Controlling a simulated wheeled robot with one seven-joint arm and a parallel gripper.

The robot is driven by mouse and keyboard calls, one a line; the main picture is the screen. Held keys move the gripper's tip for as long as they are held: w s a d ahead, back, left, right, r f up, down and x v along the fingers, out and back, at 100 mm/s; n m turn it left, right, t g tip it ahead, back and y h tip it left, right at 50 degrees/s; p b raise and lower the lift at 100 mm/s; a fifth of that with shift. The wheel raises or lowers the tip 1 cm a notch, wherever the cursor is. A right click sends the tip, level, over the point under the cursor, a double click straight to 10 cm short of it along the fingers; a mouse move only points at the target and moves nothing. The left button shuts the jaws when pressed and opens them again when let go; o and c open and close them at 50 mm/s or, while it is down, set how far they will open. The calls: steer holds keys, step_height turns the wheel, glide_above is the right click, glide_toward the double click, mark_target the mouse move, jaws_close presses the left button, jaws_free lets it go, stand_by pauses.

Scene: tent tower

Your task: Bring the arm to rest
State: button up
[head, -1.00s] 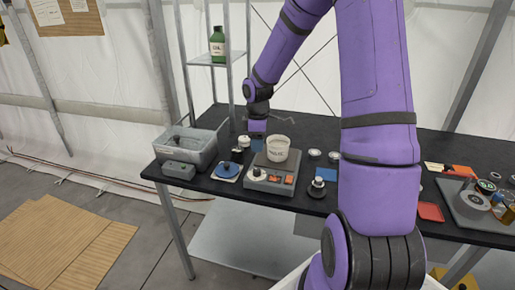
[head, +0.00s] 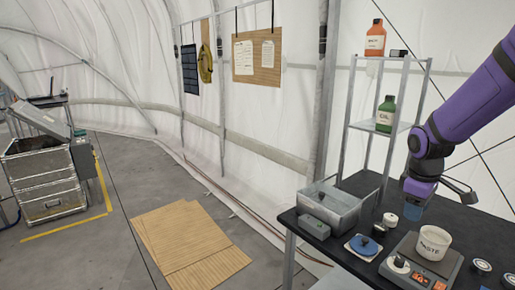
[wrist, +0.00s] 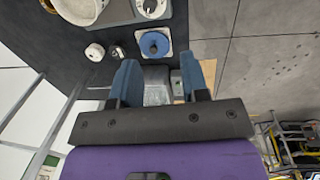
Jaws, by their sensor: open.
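My purple arm reaches in from the right in the head view. My gripper (head: 412,208) hangs over the black table (head: 340,262), between the grey metal bin and the white paste cup. In the wrist view my gripper (wrist: 160,80) shows two blue fingers spread apart with nothing held between them. Past the fingers lie the blue round piece on a white plate (wrist: 153,44) and part of the grey bin (wrist: 157,85). The exact height of the fingertips above the table is hard to tell.
The grey bin (head: 345,207), a paste cup (head: 433,243) on a grey device (head: 408,272) and small round parts crowd the table. A metal shelf (head: 398,126) with a green bottle (head: 386,114) and an orange bottle (head: 375,38) stands behind. Floor with wooden sheets (head: 185,245) lies left.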

steer(key=s+a+r+m+t, duration=0.2)
steer(key=s+a+r, duration=0.3)
steer(key=s+r, duration=0.3)
steer(key=s+a+r+m+t+y, duration=0.1)
steer(key=s+a+r+m, duration=0.3)
steer(key=s+r, duration=0.4)
steer(key=s+m+t, duration=0.1)
steer(key=s, duration=0.5)
steer(key=shift+s+a+m+t, duration=0.3)
steer(key=shift+s+a, duration=0.05)
